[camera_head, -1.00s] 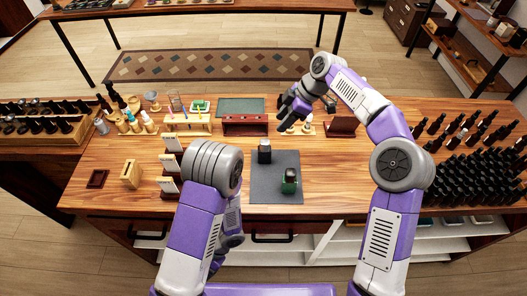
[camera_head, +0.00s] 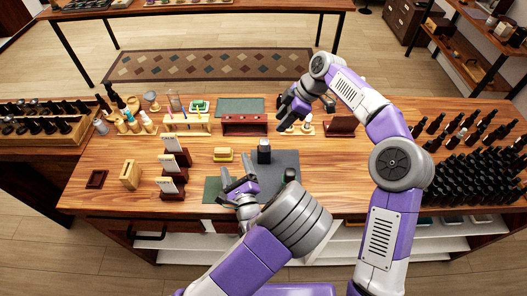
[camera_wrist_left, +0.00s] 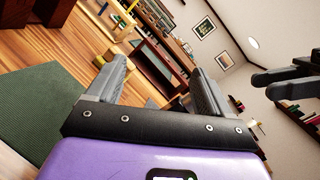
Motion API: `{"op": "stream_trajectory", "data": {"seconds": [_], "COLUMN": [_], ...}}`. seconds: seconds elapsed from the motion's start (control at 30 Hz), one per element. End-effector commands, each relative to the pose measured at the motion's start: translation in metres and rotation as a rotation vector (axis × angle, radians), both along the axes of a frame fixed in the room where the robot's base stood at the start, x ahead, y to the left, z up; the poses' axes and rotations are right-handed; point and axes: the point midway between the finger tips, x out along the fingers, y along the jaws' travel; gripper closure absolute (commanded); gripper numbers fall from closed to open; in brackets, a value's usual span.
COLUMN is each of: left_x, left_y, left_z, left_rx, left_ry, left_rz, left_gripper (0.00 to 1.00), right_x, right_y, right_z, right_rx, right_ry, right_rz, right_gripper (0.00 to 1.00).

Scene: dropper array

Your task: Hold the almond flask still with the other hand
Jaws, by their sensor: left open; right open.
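I cannot tell which is the almond flask. My left gripper (camera_head: 238,182) is open and empty, left of both flasks and apart from them. Its two spread fingers also show in the left wrist view (camera_wrist_left: 160,75), with no flask between them. My right gripper (camera_head: 291,114) is open, over the back of the table.
A yellow block (camera_head: 223,155) sits behind my left gripper, and a dark green mat (camera_head: 212,191) lies left of it. Card stands (camera_head: 173,165) are further left. A dark red rack (camera_head: 245,125) stands at the back. Many dark bottles (camera_head: 470,155) crowd the right side.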

Motion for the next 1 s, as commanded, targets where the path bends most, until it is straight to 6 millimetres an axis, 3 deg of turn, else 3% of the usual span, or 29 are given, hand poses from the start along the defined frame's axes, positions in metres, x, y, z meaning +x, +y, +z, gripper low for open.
{"op": "stream_trajectory", "data": {"seconds": [0.2,0.33,0.53,0.67,1.0], "left_x": [0.028,0.035,0.039,0.039,0.039], "left_y": [-0.056,-0.076,-0.088,-0.089,-0.088], "left_z": [0.019,0.026,0.027,0.016,-0.041], "left_rx": [0.354,0.508,0.61,0.619,0.618], "left_ry": [0.111,0.14,0.156,0.158,0.159], "left_rz": [-0.175,-0.236,-0.272,-0.274,-0.272], "left_gripper": [0.19,0.19,0.19,0.19,0.19], "right_x": [0.0,0.0,0.0,0.0,0.0], "right_y": [0.0,0.0,0.0,0.0,0.0], "right_z": [0.0,0.0,0.0,0.0,0.0], "right_rx": [0.0,0.0,0.0,0.0,0.0], "right_ry": [0.0,0.0,0.0,0.0,0.0], "right_rz": [0.0,0.0,0.0,0.0,0.0], "right_gripper": [0.57,0.57,0.57,0.57,0.57]}}
